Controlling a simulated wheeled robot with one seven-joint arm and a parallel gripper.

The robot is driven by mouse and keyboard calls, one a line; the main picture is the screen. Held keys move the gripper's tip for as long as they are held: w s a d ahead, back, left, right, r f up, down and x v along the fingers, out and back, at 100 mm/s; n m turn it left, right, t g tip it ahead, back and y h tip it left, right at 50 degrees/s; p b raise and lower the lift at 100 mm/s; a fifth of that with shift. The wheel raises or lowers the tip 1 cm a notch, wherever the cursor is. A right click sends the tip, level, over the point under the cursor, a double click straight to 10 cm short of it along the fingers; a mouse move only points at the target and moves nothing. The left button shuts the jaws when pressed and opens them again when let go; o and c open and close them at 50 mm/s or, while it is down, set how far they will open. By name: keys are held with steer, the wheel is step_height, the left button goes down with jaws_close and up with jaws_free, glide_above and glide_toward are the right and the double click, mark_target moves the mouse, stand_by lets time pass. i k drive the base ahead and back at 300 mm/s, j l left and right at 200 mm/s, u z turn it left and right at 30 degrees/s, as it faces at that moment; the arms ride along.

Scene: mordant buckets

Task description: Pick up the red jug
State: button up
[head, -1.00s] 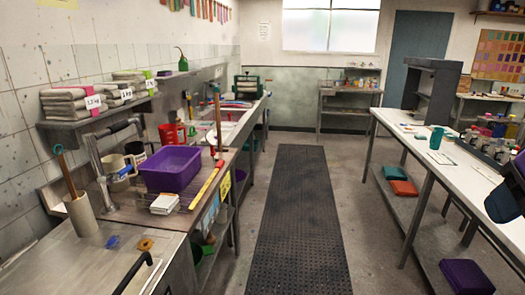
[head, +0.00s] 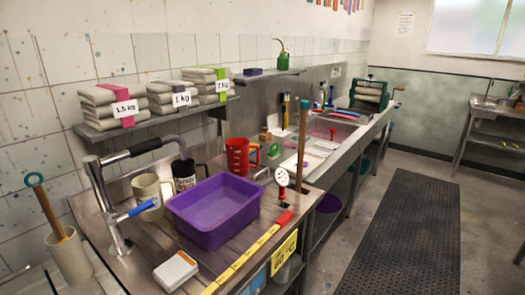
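The red jug (head: 238,157) stands upright on the steel counter along the left wall, behind the purple tub (head: 214,208). It has pale markings on its side and a handle on its right. The tub hides part of the counter in front of it. A black labelled mug (head: 184,173) stands to its left. My gripper is not in the head view.
A steel tap (head: 112,205), a cream mug (head: 148,194) and a white scale (head: 176,270) are on the near counter. A yellow ruler (head: 245,257) lies along its front edge. A wooden handle (head: 302,145) stands right of the jug. The black floor mat (head: 405,230) is clear.

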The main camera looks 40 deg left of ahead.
mark_target(237, 149)
steer(key=i+l+u, duration=0.2)
steer(key=i, duration=1.55)
steer(key=i+u, duration=0.35)
steer(key=i+l+u, duration=0.15)
steer(key=i+u, duration=0.2)
steer(key=i, duration=0.2)
steer(key=i+u, duration=0.15)
steer(key=u, duration=0.25)
steer(key=i+u, duration=0.15)
steer(key=u, duration=0.3)
steer(key=i+u, duration=0.15)
steer(key=u, duration=0.25)
steer(key=i+u, duration=0.15)
steer(key=u, duration=0.25)
steer(key=i+l+u, duration=0.1)
steer(key=u, duration=0.35)
steer(key=l, duration=0.1)
